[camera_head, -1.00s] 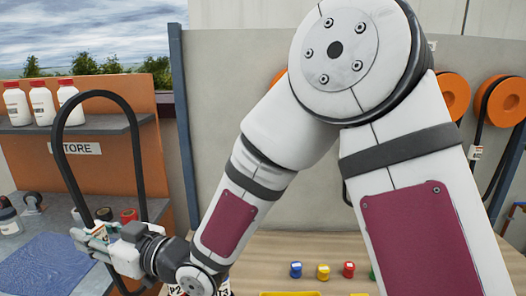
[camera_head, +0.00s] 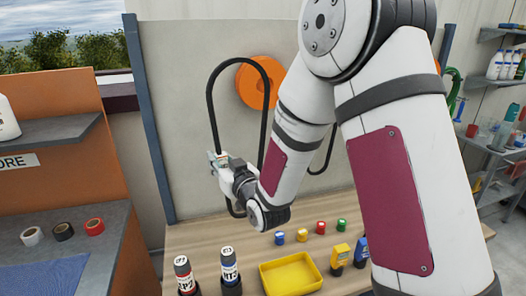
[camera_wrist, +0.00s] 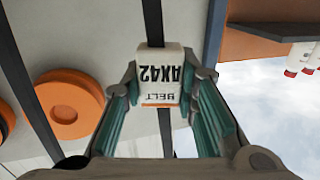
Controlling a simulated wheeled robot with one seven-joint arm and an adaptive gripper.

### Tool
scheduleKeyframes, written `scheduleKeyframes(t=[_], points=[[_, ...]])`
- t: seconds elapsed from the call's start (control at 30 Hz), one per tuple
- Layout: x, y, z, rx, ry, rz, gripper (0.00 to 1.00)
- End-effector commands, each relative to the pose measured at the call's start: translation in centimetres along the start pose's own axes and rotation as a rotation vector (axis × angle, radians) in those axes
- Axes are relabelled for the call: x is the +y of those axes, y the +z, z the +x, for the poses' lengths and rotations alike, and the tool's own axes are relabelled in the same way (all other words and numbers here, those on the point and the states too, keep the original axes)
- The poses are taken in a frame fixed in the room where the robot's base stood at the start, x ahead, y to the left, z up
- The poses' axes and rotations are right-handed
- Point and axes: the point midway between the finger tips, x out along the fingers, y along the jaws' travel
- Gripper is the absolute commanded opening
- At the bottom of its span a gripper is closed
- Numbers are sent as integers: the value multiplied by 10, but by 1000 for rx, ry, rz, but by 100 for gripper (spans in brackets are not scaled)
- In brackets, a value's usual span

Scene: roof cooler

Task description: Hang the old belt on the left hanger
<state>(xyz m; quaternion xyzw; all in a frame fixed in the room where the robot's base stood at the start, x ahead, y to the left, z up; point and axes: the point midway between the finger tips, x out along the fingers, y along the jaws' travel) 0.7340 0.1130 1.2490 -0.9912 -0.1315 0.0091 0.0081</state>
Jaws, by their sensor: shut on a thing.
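A black looped belt (camera_head: 212,110) rises upright from my gripper (camera_head: 216,162) in the head view, in front of the grey panel. My gripper is shut on the belt's white label, which reads BELT AX42 (camera_wrist: 162,75) in the wrist view. An orange round hanger (camera_head: 262,82) is on the panel, partly behind the loop's right side and my arm. It looks bare, and I cannot tell how far the belt is from it. In the wrist view an orange hanger (camera_wrist: 70,105) shows left of the label.
A wooden bench (camera_head: 215,238) below carries a yellow tray (camera_head: 291,272), two labelled bottles (camera_head: 229,268) and several small coloured containers. An orange shelf unit (camera_head: 60,100) stands at left. A dark post (camera_head: 150,120) edges the panel. Another dark strand (camera_head: 325,155) hangs behind my arm.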

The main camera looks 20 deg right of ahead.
Motion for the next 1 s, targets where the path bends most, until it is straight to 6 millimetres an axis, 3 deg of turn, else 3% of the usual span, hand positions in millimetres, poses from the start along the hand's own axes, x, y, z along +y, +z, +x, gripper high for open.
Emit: scheduleKeyframes(t=[0.03, 0.1, 0.3, 0.57, 1.0], points=[[23, -3, -7, 3, 55, -3, 0], [50, -5, -14, 8, 121, -7, 0], [99, -9, -30, 16, 239, -15, 0], [111, -9, -26, 19, 265, -17, 0], [121, -8, 12, 21, 263, -17, 0]])
